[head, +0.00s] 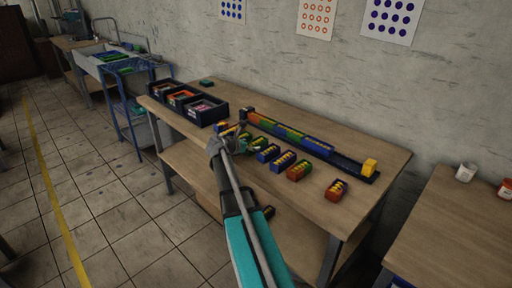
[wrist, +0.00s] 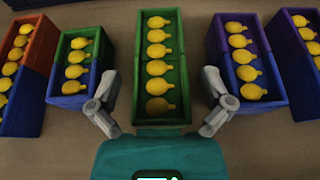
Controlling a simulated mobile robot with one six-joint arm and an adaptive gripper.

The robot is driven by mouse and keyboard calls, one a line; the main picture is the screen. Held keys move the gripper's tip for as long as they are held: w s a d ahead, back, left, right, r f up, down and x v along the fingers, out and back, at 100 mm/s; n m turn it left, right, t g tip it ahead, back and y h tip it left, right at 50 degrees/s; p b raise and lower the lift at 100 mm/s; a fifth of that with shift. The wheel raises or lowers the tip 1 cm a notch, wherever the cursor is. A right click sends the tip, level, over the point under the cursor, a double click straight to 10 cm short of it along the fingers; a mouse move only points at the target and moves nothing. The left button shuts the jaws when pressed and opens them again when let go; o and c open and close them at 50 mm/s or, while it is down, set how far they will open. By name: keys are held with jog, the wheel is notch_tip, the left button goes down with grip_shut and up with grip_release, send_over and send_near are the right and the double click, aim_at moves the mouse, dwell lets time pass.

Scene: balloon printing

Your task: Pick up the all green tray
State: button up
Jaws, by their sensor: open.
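The all green tray (wrist: 162,55) is in the middle of the wrist view, long and narrow, holding a row of yellow balloon-shaped pieces. My gripper (wrist: 158,100) is open, with one finger on each side of the tray's near part. The fingers appear apart from its walls, and nothing is held. In the head view my gripper (head: 226,143) is over the near edge of the tray row on the wooden table. The arm partly covers the small trays there, and I cannot tell surely which one is all green.
In the wrist view a green and blue tray (wrist: 72,88) stands close left and a purple and blue tray (wrist: 222,60) close right. A long multicoloured rack (head: 290,133) lies behind the row. Dark bins (head: 205,110) stand at the table's left end.

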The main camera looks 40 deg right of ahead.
jog(key=c, duration=1.2)
jog(key=shift+r, duration=0.15)
notch_tip(320, 180, up, 2)
jog(key=shift+p, duration=1.15)
jog(key=s+a+r+p, duration=0.4)
jog(key=s+r+p, duration=0.6)
jog(key=s, duration=0.3)
jog(key=shift+s+a+r+p, duration=0.2)
jog(key=shift+r+p, duration=0.15)
jog(key=shift+p, duration=0.05)
jog(key=shift+r+p, duration=0.7)
